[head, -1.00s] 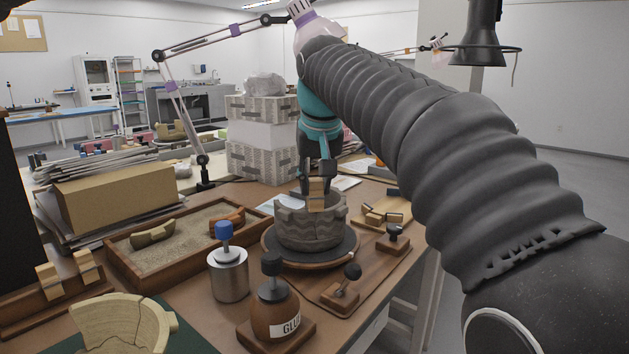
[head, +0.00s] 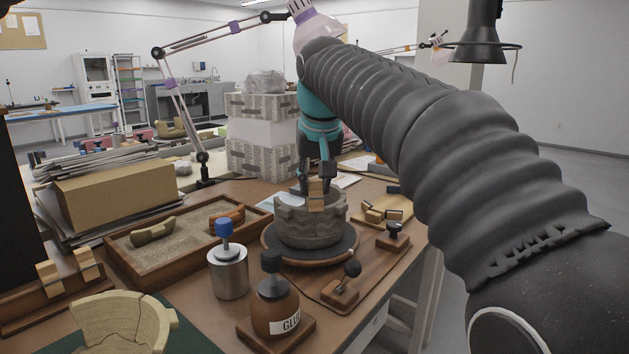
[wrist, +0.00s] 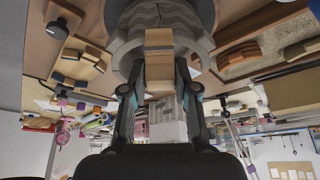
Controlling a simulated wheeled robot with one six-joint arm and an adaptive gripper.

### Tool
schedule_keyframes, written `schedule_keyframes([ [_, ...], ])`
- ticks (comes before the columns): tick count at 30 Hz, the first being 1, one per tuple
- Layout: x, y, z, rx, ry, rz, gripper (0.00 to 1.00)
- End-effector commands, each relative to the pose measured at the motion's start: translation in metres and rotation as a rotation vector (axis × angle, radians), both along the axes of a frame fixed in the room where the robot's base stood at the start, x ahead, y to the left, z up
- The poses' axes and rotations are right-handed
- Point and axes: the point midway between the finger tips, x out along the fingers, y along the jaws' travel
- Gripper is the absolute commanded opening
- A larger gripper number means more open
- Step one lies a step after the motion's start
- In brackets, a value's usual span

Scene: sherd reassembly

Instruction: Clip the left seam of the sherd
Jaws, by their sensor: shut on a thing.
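My gripper (head: 317,180) points down over the grey pot (head: 308,232), which stands on a round dark turntable (head: 345,250). It is shut on a light wooden clip (head: 316,200); in the wrist view the two fingers press the clip (wrist: 159,68) from both sides. The clip is at the pot's rim and overlaps it in both views. I cannot tell whether it grips the wall or only hangs beside it. The pot's wall is uneven, with carved zigzag bands. The sherd's seams are too small to make out, and the clip covers part of the rim.
A sand tray (head: 188,236) with sherds lies left of the turntable. A steel canister (head: 229,272), a glue bottle (head: 276,306) and a wooden base with a black knob (head: 342,290) stand in front. More wooden clips (head: 380,213) lie on a board at right.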

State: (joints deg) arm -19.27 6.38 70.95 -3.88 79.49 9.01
Motion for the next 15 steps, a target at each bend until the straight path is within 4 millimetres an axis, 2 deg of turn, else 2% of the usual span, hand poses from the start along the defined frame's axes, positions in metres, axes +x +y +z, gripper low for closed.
schedule_keyframes([
  [1,0.0001,-0.0002,-0.0042,-0.002,0.006,0.000,0.12],
  [3,0.0002,-0.0003,-0.0061,-0.003,0.006,-0.001,0.04],
  [5,0.0003,-0.0004,-0.0076,-0.003,0.007,-0.001,0.01],
  [15,0.0007,-0.0006,-0.0103,-0.004,0.011,-0.002,0.01],
])
